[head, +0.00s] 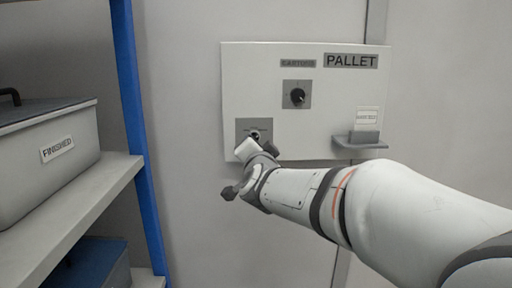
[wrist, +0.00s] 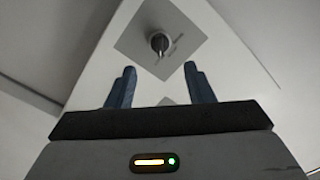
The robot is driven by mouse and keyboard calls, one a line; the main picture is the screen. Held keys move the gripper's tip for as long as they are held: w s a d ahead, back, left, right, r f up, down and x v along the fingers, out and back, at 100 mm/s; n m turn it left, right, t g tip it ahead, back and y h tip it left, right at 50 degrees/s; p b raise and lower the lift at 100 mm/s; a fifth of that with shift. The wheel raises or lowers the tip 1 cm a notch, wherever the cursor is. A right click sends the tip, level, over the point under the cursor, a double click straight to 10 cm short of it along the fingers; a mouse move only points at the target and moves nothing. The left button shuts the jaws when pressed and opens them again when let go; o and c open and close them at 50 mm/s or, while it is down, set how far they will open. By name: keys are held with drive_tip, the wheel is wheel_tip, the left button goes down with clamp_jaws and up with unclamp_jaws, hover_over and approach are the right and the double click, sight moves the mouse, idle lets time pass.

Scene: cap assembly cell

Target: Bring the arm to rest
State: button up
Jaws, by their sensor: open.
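My arm reaches in from the right in the head view, and its end, my gripper (wrist: 160,88), is in front of the lower left part of the white wall panel (head: 340,95). In the wrist view the two blue-grey fingers stand apart with nothing between them. Beyond the fingertips is a small knob (wrist: 159,42) on a grey square plate (wrist: 185,28). The same plate shows in the head view (head: 241,127), partly hidden by my gripper. I cannot tell whether the fingers touch anything there.
The panel also carries a black knob (head: 297,96), a PALLET label (head: 351,61) and a small grey ledge (head: 360,143) holding a card. At left is a shelf (head: 95,190) with a blue post (head: 130,110) and a grey FINISHED box (head: 45,150). A blue box (head: 90,265) sits below.

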drive_tip(key=s+d+n+g+p, duration=0.3)
drive_tip(key=s+g+p, duration=0.2)
drive_tip(key=s+p, duration=0.3)
drive_tip(key=s+d+n+g+p, duration=0.3)
drive_tip(key=s+p, duration=0.5)
drive_tip(key=s, duration=0.4)
drive_tip(key=s+d+n+g+p, duration=0.3)
drive_tip(key=s+d+g+p, duration=0.2)
drive_tip(key=s, duration=0.5)
drive_tip(key=g+p, duration=0.2)
drive_tip(key=p, duration=0.1)
drive_tip(key=shift+f, duration=0.25)
drive_tip(key=shift+s+d, duration=0.1)
